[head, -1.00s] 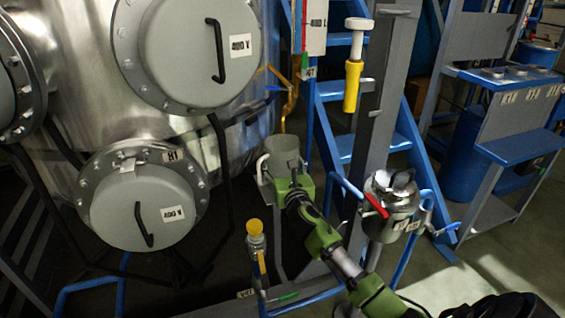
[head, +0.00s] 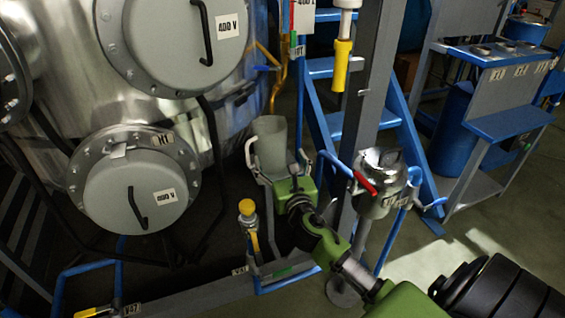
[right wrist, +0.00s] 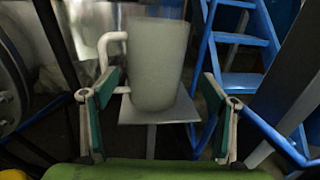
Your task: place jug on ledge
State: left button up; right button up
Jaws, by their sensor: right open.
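The jug (head: 271,140) is a grey, slightly translucent beaker with a white handle on its left side. It stands upright on the ledge (right wrist: 186,110), a small square grey plate on a post, seen in the right wrist view. The jug also shows in that view (right wrist: 158,65). My right gripper (head: 280,176) is open, with green pads on its fingers. In the right wrist view its fingers (right wrist: 160,88) spread to either side of the jug, with gaps, and are nearer the camera. The ledge is mostly hidden by my gripper in the head view. My left gripper is not in view.
A large steel tank (head: 70,60) with round hatches fills the left. A yellow-capped valve (head: 247,208) stands left of my arm. A steel canister (head: 379,185) with a red handle and blue pipes is close on the right. A grey post and blue stairs (head: 345,120) stand behind.

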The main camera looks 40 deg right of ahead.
jog(key=s+a+f+m+g+y, duration=0.1)
jog(key=s+a+f+m+g, duration=0.25)
jog(key=s+f+m, duration=0.4)
jog(key=s+a+f+m+g, duration=0.3)
jog(key=s+f+m+g, duration=0.1)
jog(key=s+f+m, duration=0.4)
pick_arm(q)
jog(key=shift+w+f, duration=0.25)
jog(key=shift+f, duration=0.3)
pick_arm(e)
jog(key=s+a+f+m+g+y, duration=0.2)
jog(key=s+a+m+g, duration=0.1)
jog(key=s+a+m, duration=0.3)
jog(key=s+a+f+m+g+y, duration=0.3)
jog(key=s+a+m, duration=0.3)
jog(key=s, duration=0.5)
jog(key=shift+a+f+m+y, duration=0.3)
jog(key=shift+a+f+m, duration=0.1)
jog(key=shift+m, duration=0.75)
